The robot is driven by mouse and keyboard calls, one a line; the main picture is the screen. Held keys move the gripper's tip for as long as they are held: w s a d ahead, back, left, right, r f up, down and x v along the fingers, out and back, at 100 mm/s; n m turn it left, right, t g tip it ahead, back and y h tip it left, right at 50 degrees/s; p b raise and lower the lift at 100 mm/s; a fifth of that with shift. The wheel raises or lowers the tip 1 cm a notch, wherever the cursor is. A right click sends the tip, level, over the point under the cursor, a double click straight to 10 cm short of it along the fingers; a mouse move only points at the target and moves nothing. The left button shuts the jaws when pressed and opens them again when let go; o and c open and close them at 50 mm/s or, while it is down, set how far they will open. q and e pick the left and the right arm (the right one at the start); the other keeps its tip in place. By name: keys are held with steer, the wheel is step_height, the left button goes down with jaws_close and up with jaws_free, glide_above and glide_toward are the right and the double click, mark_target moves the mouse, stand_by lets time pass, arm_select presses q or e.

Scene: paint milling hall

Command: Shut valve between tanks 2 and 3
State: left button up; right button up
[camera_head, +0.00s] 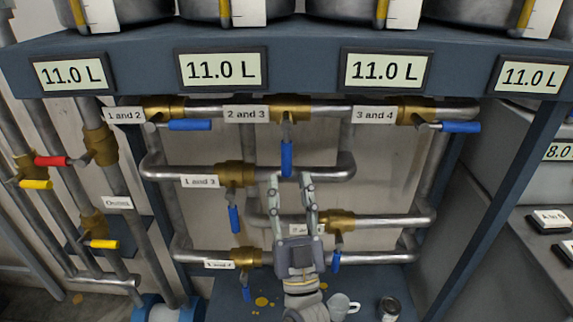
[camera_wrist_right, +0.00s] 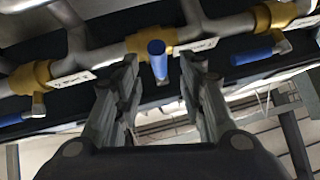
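The valve labelled "2 and 3" (camera_head: 290,107) is a brass body on the upper horizontal pipe. Its blue handle (camera_head: 287,158) hangs down in the head view, across the line of that pipe. In the right wrist view the blue handle (camera_wrist_right: 157,62) points towards the camera, between the fingertips as seen from there. My right gripper (camera_head: 292,177) is open, its fingertips near the handle's lower end. In the right wrist view the gripper (camera_wrist_right: 160,65) has a clear gap between its fingers; I cannot tell whether either touches the handle. My left gripper is not in view.
Blue handles of valves "1 and 2" (camera_head: 190,125) and "3 and 4" (camera_head: 461,127) lie sideways. The "1 and 3" handle (camera_head: 234,218) hangs down. Lower pipes cross behind my gripper. A mug (camera_head: 340,306) and a can (camera_head: 389,309) stand below.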

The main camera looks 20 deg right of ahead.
steer(key=v, duration=0.6)
stand_by(0.3)
